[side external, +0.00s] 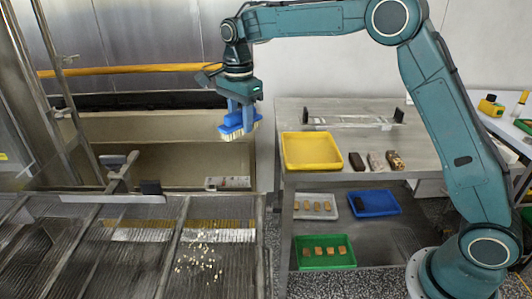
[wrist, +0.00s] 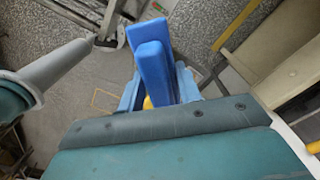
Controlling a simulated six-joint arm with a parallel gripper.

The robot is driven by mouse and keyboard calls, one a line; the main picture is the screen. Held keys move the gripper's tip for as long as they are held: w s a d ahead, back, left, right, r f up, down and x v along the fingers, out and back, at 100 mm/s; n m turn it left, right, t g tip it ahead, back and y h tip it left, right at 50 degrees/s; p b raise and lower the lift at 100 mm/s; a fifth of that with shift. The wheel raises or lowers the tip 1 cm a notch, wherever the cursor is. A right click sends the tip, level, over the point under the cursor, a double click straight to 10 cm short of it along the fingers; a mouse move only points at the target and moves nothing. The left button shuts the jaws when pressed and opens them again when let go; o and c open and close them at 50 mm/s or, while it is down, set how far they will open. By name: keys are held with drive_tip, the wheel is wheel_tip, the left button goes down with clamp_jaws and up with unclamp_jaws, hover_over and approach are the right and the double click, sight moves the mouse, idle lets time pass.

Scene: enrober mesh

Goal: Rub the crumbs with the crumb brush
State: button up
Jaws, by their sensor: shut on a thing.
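The crumb brush (side external: 238,131) has a blue body and pale bristles pointing down. My gripper (side external: 240,112) is shut on it and holds it in the air, above and to the right of the mesh. In the wrist view the blue brush (wrist: 153,65) sticks out between the jaws (wrist: 155,95), and its bristles are not visible there. The crumbs (side external: 197,254) are small pale bits scattered on the dark wire mesh (side external: 130,272) at the lower left. The brush is well apart from them. The wrist view does not clearly show the crumbs.
A metal table (side external: 350,178) at right holds a yellow tray (side external: 312,165) and several bars. A white tray (side external: 340,212), a blue tray (side external: 374,212) and a green tray (side external: 300,262) are on the shelves below. Metal rails (side external: 172,262) cross the mesh. A yellow bar (side external: 140,69) runs behind.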

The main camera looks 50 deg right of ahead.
drive_tip(key=s+a+f+n, duration=0.1)
drive_tip(key=s+a+n, duration=0.3)
drive_tip(key=s+a, duration=0.6)
drive_tip(key=s+a+f+n, duration=0.1)
drive_tip(key=s+a+n, duration=0.3)
drive_tip(key=s+a, duration=0.6)
drive_tip(key=a, duration=0.8)
drive_tip(key=shift+s+f, duration=0.2)
drive_tip(key=shift+s, duration=0.2)
drive_tip(key=shift+f, duration=0.1)
